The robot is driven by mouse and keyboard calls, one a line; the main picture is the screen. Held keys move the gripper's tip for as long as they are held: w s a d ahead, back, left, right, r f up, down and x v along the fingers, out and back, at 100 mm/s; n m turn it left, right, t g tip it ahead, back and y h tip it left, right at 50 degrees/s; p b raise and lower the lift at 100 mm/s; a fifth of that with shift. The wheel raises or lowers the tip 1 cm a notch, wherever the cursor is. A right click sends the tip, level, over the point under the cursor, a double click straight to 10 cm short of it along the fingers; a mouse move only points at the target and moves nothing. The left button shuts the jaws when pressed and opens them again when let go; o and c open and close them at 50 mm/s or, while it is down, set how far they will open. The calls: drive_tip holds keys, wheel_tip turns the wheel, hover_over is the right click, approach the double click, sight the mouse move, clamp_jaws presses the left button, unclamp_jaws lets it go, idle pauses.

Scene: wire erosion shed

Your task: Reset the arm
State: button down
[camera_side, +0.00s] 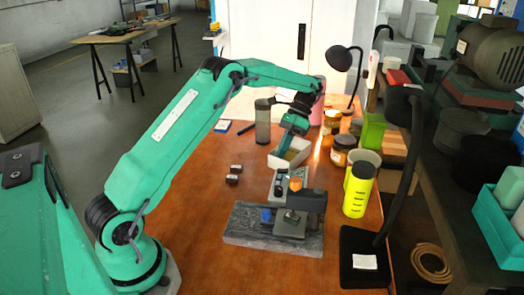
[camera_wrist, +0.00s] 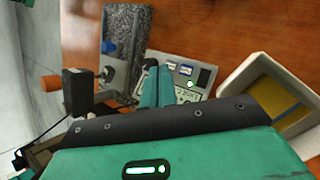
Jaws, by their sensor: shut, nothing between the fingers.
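My gripper (camera_side: 281,152) is at the end of my green arm, pointing down above the wooden table. In the side view it overlaps a white open box (camera_side: 291,163); I cannot tell its exact height. In the wrist view my gripper (camera_wrist: 157,72) shows its green fingers shut and empty. They appear over a light panel with small buttons. The white box (camera_wrist: 236,98) is to their right there, with a yellow patch inside.
A grey stone slab (camera_side: 240,222) carries a small device (camera_side: 291,219) with an orange knob. A grey cylinder (camera_side: 262,122), several jars, a yellow bottle (camera_side: 357,192) and a black lamp (camera_side: 341,59) crowd the back and right. The table's front left is clear.

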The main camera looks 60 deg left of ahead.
drive_tip(key=s+d+r+n+t+y, duration=0.1)
drive_tip(key=s+d+r+t, duration=0.2)
drive_tip(key=s+r, duration=0.3)
drive_tip(key=s+d+r+n+t, duration=0.1)
drive_tip(key=s+d+r+t, duration=0.25)
drive_tip(key=r, duration=0.45)
drive_tip(key=s+d+n+t, duration=0.1)
drive_tip(key=s+d+t, duration=0.1)
drive_tip(key=s, duration=0.5)
drive_tip(key=s+d+n+t, duration=0.2)
drive_tip(key=s+t, duration=0.2)
drive_tip(key=s, duration=0.4)
drive_tip(key=shift+s+d+f+y, duration=0.3)
drive_tip(key=shift+d, duration=0.1)
